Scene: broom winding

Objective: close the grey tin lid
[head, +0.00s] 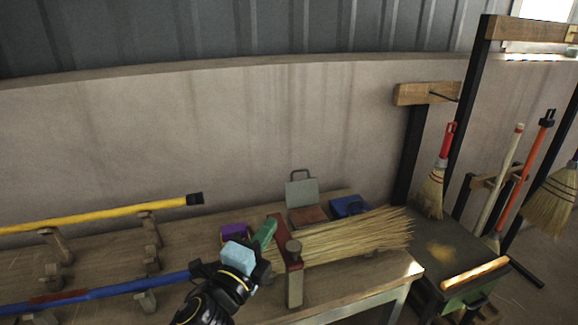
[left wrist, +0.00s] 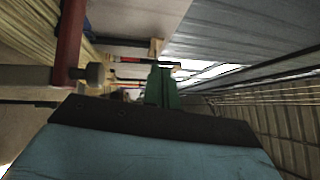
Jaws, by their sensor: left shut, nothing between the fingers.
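The grey tin lid (head: 301,192) stands upright with its handle on top, open at the back of the bench. The tin's reddish inside (head: 308,215) shows below it. My left gripper (head: 268,228) is in front and to the left of the tin, apart from it. It has a light blue housing and green fingers, which are shut and empty. The fingers also show in the left wrist view (left wrist: 162,85). The tin cannot be made out in the left wrist view. My right gripper is not in view.
A red clamp post (head: 284,240) with a knob and a bundle of straw bristles (head: 355,236) stand right of my left gripper. A purple box (head: 233,231) is behind it, a blue box (head: 348,206) right of the tin. Yellow (head: 100,214) and blue (head: 120,287) handles rest at left.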

